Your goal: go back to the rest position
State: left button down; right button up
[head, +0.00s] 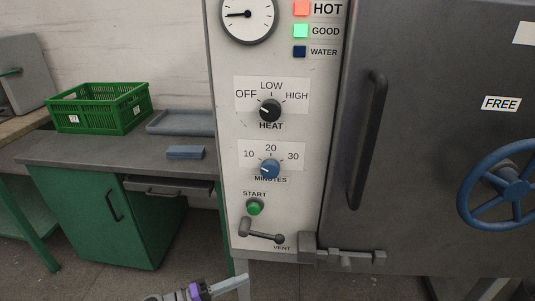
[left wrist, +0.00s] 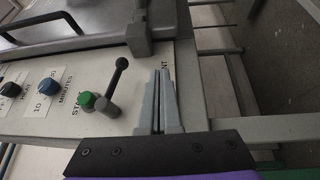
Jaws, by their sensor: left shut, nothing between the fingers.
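My left gripper (head: 238,284) is at the bottom edge of the head view, below the control panel (head: 228,180). In the left wrist view, its two grey fingers (left wrist: 162,100) are shut together with nothing between them. They appear apart from the green start button (left wrist: 87,99) and the dark vent lever (left wrist: 112,83), which lie to their left in that view. My right gripper is in neither view.
The panel has a heat knob (head: 270,110), a minutes knob (head: 269,168) and lit HOT (head: 301,8) and GOOD (head: 301,31) lamps. A dark door (head: 425,130) with a blue wheel (head: 500,188) is at right. A green crate (head: 100,108) stands on the left bench.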

pick_arm(q)
jog(key=s+d+f+m+g+y, duration=0.1)
jog(key=s+d+g+y, duration=0.1)
jog(key=s+y, duration=0.25)
jog(key=s+d+f+m+g+y, duration=0.1)
jog(key=s+d+f+g+y, duration=0.1)
jog(key=s+y, duration=0.3)
jog(key=s+a+f+m+y, duration=0.1)
jog(key=s+a+m+y, duration=0.2)
jog(key=s+a+y, duration=0.65)
notch_tip(320, 180, up, 25)
jog(key=s+a+h+p, duration=0.1)
jog(key=s+h+p, duration=0.1)
jog(key=p, duration=2)
jog(key=shift+s+t, duration=0.35)
jog(key=shift+t, duration=0.05)
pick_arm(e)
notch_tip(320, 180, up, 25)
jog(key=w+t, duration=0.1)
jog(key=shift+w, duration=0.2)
